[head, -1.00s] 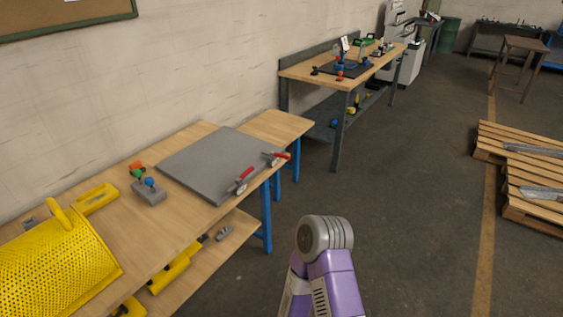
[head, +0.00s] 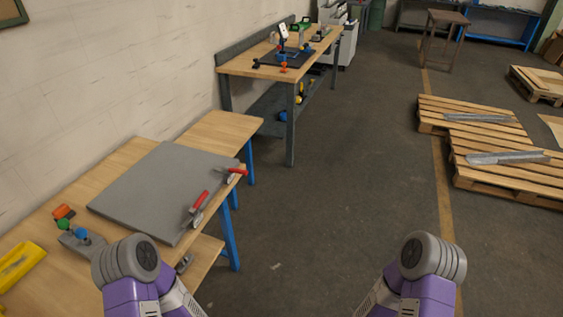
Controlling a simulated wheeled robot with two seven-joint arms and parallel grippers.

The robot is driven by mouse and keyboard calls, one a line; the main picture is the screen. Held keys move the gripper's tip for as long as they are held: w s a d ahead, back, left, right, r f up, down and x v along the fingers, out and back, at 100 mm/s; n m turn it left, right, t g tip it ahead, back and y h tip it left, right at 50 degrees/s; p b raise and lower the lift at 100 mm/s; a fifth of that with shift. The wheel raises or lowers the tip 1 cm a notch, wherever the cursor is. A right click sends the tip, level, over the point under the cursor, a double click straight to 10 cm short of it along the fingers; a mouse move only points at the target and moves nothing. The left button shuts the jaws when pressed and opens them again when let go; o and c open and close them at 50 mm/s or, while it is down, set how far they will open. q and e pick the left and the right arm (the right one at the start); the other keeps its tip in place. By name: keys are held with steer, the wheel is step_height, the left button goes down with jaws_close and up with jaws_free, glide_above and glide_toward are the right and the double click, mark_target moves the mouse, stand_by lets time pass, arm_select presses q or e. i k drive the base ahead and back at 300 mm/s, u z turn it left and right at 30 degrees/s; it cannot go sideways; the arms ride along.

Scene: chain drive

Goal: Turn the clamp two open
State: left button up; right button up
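Two toggle clamps with red handles sit along the right edge of a grey plate (head: 150,190) on the near wooden bench. The nearer clamp (head: 197,208) has its red handle slanting up to the right. The farther clamp (head: 234,174) sits near the plate's far right corner, its red handle pointing right. I cannot tell which one is clamp two, or whether either is open. My two purple and grey arms show at the bottom, the left one beside the bench and the right one over the floor. Neither gripper is in view.
A grey block with orange, green and blue knobs (head: 75,236) and a yellow part (head: 18,264) lie left of the plate. A second workbench (head: 262,69) stands behind. Wooden pallets (head: 480,140) lie at right. The floor between is clear.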

mark_target(238, 171)
steer(key=i, duration=0.95)
steer(key=u, duration=0.35)
